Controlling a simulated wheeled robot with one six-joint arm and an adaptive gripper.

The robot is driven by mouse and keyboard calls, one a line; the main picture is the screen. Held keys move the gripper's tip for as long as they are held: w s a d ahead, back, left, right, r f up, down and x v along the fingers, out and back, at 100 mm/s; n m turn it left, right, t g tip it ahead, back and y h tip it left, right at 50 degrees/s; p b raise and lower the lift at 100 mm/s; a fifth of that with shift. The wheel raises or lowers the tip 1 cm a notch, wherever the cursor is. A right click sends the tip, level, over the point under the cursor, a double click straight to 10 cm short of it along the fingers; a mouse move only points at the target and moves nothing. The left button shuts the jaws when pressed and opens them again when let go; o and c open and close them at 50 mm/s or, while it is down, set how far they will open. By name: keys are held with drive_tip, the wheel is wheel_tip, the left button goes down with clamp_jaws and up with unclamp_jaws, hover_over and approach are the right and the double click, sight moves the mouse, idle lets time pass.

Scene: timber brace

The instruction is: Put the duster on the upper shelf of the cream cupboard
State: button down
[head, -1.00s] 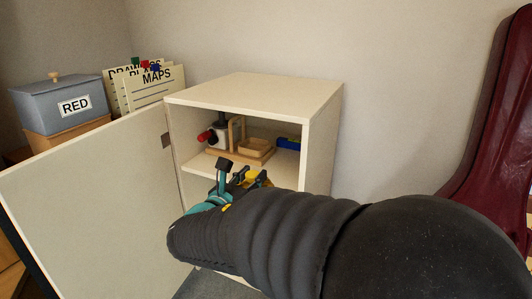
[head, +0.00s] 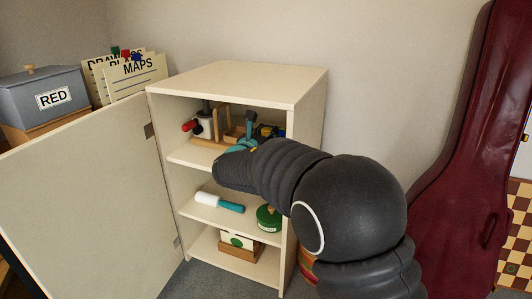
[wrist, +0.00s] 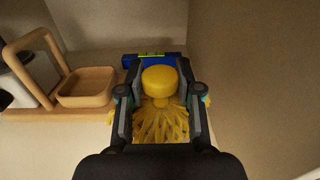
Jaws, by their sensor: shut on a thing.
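The cream cupboard (head: 235,80) stands with its door open to the left. My gripper (head: 252,132) reaches into its upper compartment, over the upper shelf (head: 182,155). In the wrist view my gripper (wrist: 160,105) is shut on the yellow duster (wrist: 160,82), a round yellow knob with a fringe of yellow strands below. The duster is just in front of a blue object (wrist: 145,64), at the right side of the compartment. I cannot tell whether the strands touch the shelf. My arm hides most of the duster in the head view.
A wooden stand with a tray (wrist: 85,88) is close to the gripper's left; the cupboard's side wall (wrist: 255,80) is to its right. A white-and-teal roller (head: 218,202) and green tin (head: 268,217) sit on the shelf below. A dark red case (head: 455,150) stands at right.

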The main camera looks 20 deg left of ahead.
wheel_tip(320, 180, down, 2)
drive_tip(key=shift+s+a+f, duration=0.1)
drive_tip(key=shift+s+f, duration=0.05)
drive_tip(key=shift+w+f+b, duration=0.2)
drive_tip(key=shift+f+b, duration=0.35)
drive_tip(key=shift+f, duration=1.65)
drive_tip(key=shift+f, duration=0.1)
drive_tip(key=shift+f, duration=0.15)
drive_tip(key=c, duration=0.8)
unclamp_jaws()
drive_tip(key=shift+r, duration=0.35)
drive_tip(key=s, duration=1.2)
drive_tip(key=shift+a+f, duration=0.1)
drive_tip(key=shift+a, duration=0.3)
